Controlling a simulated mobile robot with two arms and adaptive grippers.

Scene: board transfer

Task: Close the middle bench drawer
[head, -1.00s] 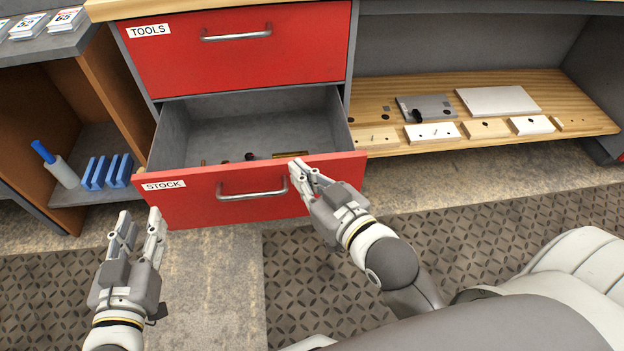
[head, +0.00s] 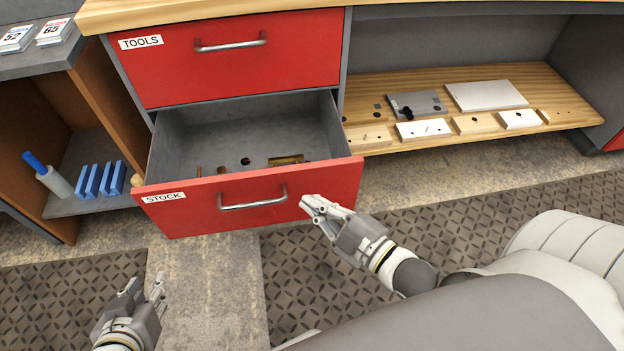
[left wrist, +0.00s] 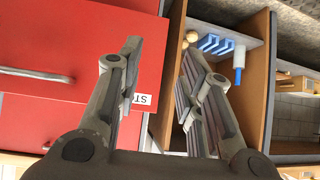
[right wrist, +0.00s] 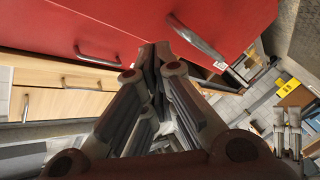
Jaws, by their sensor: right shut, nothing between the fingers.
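The open drawer labelled STOCK (head: 180,215) has a red front and a grey inside, and sits directly below the shut TOOLS drawer (head: 225,75). It is pulled well out. Its metal bar handle (head: 252,203) is in the middle of the front. My right gripper (head: 308,203) is shut and empty, its tips at the right part of the STOCK front, right of the handle. I cannot tell whether they touch. The right wrist view shows these tips (right wrist: 155,52) against a red front. My left gripper (head: 146,288) is open and empty, low and left, apart from the drawer.
Small brass and dark parts (head: 286,160) lie inside the STOCK drawer. A wooden shelf (head: 565,112) with plates and blocks is at right. A left cubby holds blue blocks (head: 100,180) and a bottle (head: 55,182). Floor in front of the drawer is clear.

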